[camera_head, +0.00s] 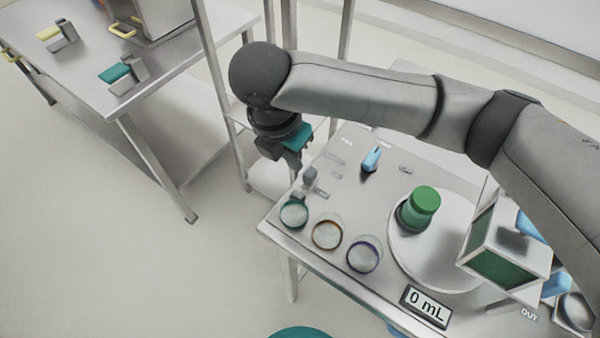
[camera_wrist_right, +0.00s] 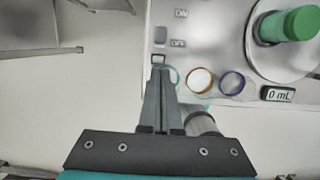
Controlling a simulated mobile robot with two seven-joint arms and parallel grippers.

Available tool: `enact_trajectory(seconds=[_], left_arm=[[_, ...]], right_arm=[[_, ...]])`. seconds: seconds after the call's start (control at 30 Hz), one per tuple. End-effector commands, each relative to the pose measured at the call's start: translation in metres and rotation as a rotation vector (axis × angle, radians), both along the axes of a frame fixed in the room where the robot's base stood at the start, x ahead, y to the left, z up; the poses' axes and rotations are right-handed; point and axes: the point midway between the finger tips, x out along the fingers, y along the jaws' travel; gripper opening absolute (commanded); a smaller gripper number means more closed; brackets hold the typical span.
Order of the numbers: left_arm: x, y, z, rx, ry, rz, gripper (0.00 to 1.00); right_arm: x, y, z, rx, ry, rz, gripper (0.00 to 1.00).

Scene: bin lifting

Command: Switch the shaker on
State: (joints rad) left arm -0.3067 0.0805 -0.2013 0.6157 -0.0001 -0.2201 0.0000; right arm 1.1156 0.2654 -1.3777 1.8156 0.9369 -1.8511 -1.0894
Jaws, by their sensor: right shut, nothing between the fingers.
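A small grey rocker-like block (camera_head: 309,175), seemingly the switch, sits at the left edge of the steel bench (camera_head: 285,225). In the right wrist view the grey block (camera_wrist_right: 160,36) lies beside labels that look like ON and OFF. My right gripper (camera_head: 294,164) is shut and empty, just above and left of the block in the head view. In the wrist view its closed fingertips (camera_wrist_right: 158,66) point toward the block; whether they touch anything there is unclear. A white round plate (camera_head: 440,275), possibly the shaker, carries a green-capped container (camera_head: 424,201). My left gripper is not in view.
Several glass dishes with teal (camera_head: 294,213), brown (camera_head: 327,234) and purple (camera_head: 363,256) rims stand along the front edge. A blue lever (camera_head: 371,158) is behind. A "0 mL" display (camera_head: 426,306) and a box with a green panel (camera_head: 502,264) are to the right.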

Motion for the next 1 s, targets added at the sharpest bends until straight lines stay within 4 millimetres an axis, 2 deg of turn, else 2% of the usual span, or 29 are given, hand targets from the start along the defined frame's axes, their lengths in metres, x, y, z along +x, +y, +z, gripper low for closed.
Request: enact_trajectory(seconds=[0.17,0.4,0.6,0.73,1.0], left_arm=[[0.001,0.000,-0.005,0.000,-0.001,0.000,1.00],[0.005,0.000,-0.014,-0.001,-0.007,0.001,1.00],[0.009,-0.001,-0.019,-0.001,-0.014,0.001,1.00],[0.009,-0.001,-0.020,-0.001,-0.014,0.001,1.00],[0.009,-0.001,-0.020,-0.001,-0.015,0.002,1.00]], right_arm=[[0.004,-0.004,-0.021,-0.002,0.003,-0.003,0.00],[0.012,-0.010,-0.065,-0.003,0.003,-0.003,0.00],[0.017,-0.014,-0.089,-0.002,0.002,-0.002,0.00],[0.019,-0.014,-0.096,-0.001,0.001,0.000,0.00],[0.019,-0.015,-0.096,0.000,0.000,0.000,0.00]])
